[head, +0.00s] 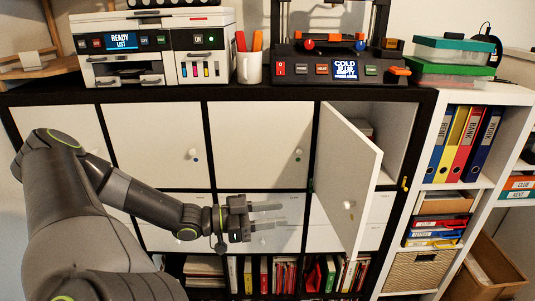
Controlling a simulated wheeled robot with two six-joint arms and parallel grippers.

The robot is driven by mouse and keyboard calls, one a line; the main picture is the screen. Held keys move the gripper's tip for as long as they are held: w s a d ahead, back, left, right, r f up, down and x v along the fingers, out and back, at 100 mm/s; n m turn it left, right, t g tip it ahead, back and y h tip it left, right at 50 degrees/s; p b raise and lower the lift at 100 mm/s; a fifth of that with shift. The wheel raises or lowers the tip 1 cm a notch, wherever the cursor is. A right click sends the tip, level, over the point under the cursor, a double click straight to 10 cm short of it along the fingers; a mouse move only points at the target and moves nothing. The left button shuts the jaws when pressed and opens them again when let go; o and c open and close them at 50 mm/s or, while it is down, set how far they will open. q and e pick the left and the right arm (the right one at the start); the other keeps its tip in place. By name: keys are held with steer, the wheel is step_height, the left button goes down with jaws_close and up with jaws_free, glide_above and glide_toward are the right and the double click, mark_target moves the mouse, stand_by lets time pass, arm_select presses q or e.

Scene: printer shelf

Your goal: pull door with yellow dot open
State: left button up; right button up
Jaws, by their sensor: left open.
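A white cabinet door (345,165) in the upper row stands swung open, hinged on its left side, with a pale round knob (348,205) on its face. I cannot make out clearly whether its dot is yellow. A small yellow piece (404,184) shows at the right edge of the opened compartment (390,130). My left gripper (276,215) is open and empty, pointing right, left of the open door and apart from it. It is in front of the lower row of doors. My right gripper is not in view.
Closed doors carry a knob with a blue dot (195,158) and one with a green dot (298,158). A printer (150,50), a pen cup (249,68) and a 3D printer (335,70) stand on top. Books (265,275) fill the bottom; binders (465,140) stand right.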

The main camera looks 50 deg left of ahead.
arm_select(q)
steer(key=shift+s+a, duration=0.25)
steer(key=shift+s, duration=0.2)
stand_by(0.4)
